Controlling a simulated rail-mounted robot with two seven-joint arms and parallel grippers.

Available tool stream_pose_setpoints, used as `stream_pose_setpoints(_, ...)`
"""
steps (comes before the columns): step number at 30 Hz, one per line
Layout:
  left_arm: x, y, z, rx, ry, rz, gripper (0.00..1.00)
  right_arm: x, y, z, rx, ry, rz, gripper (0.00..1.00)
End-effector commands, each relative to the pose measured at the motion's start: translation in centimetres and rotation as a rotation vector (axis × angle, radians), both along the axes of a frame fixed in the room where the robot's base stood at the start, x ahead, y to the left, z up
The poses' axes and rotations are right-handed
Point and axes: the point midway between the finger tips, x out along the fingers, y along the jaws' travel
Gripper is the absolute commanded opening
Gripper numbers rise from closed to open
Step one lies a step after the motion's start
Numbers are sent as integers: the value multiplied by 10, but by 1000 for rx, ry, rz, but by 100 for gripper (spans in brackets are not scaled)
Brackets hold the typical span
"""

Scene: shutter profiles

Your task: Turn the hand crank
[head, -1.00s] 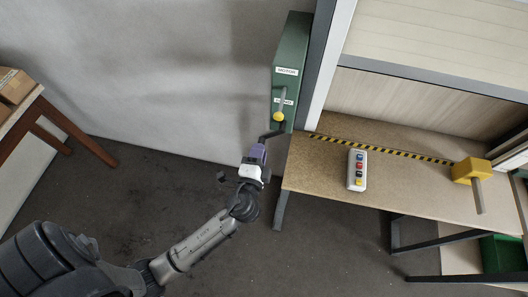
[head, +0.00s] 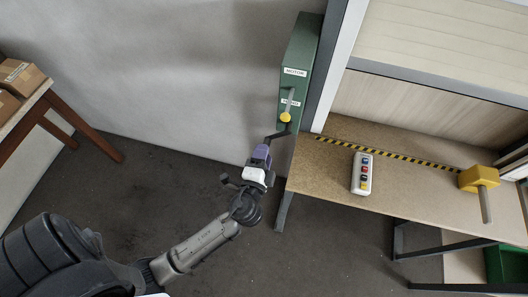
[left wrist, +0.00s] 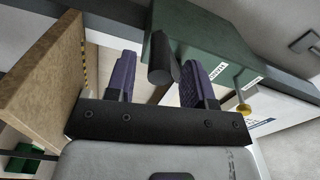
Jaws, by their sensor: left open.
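The hand crank (head: 279,134) is a dark bent arm on the lower end of a green motor box (head: 297,70) fixed to the wall. Its dark cylindrical grip (left wrist: 163,57) shows in the left wrist view, between the two purple fingers in the picture. My left gripper (head: 261,154) is open just below the crank. Its fingers (left wrist: 158,80) stand apart on either side of the grip, with a gap visible on each side. I cannot tell how deep the grip sits between them. My right gripper is not in view.
A yellow-knobbed lever (head: 286,117) sticks out of the box close above the crank. A wooden bench (head: 325,178) to the right carries a button box (head: 362,173) and a yellow block with a grey bar (head: 478,179). A table with cartons (head: 22,76) stands far left.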

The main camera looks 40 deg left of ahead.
Motion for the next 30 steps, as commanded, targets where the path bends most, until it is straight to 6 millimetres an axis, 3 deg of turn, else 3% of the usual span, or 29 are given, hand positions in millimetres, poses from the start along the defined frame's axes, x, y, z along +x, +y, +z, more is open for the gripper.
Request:
stream_pose_setpoints(12, -73, -34, -3, -3, 3, 0, 48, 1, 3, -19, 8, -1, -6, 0)
stream_pose_setpoints(18, -99, -46, -2, 0, 2, 1, 48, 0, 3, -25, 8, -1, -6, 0)
stream_pose_setpoints(30, -116, -54, 0, 1, 0, 1, 48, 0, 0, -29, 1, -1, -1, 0)
